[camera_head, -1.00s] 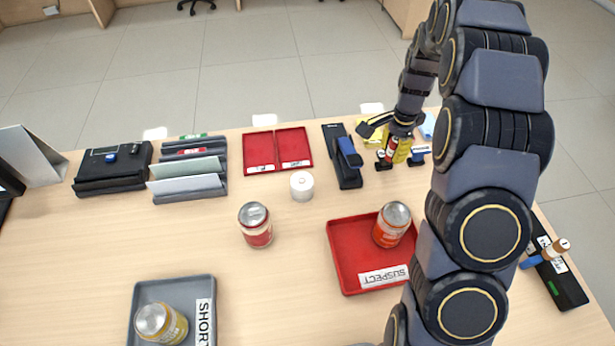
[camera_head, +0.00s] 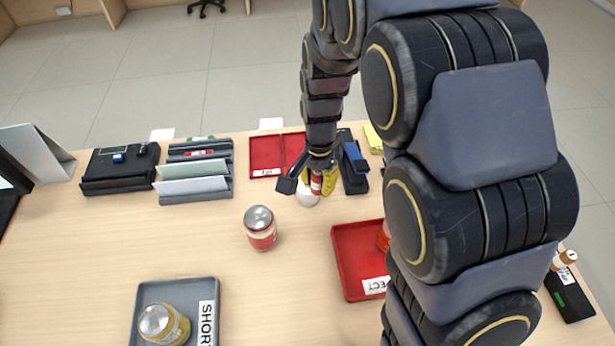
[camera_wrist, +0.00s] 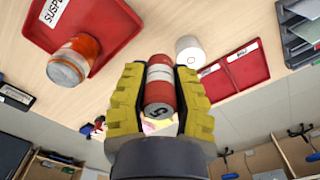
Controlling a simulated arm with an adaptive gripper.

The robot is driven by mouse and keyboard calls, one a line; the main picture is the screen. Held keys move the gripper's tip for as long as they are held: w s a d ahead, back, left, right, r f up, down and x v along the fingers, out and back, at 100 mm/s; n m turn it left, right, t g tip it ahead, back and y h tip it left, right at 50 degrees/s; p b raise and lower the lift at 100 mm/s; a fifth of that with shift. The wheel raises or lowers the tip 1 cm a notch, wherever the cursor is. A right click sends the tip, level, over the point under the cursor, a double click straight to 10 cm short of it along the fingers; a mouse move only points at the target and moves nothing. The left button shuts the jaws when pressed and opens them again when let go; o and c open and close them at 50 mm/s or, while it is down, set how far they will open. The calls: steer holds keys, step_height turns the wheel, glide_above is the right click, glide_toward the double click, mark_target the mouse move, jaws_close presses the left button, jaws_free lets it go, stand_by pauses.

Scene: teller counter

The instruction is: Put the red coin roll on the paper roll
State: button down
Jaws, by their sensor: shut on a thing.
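The red coin roll (camera_wrist: 159,87), red with a white band, is held between the yellow finger pads of my gripper (camera_wrist: 158,95) in the wrist view. In the head view the coin roll (camera_head: 316,183) is partly hidden by my gripper (camera_head: 312,187). The white paper roll (camera_head: 306,196) stands on the counter just below and beside the gripper, partly covered by it. In the wrist view the paper roll (camera_wrist: 190,51) shows whole, to the upper right of the coin roll and apart from it in the picture.
A red suspect tray (camera_head: 350,262) holding an orange can (camera_head: 383,238) is partly behind my arm. A red can (camera_head: 261,229) stands left of it. A grey tray (camera_head: 207,285) is at front left.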

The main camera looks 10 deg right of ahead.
steer(key=w+f, duration=0.4)
steer(key=w, duration=0.1)
steer(key=w+f, duration=0.2)
steer(key=w, duration=0.1)
steer(key=shift+a+f, duration=0.25)
steer(key=shift+a, duration=0.05)
steer(key=shift+w+f, duration=0.4)
steer(key=shift+f, duration=0.15)
steer(key=shift+w+f, duration=0.15)
steer(key=shift+f, duration=1.45)
steer(key=shift+f, duration=0.1)
steer(key=c, duration=0.9)
jaws_free()
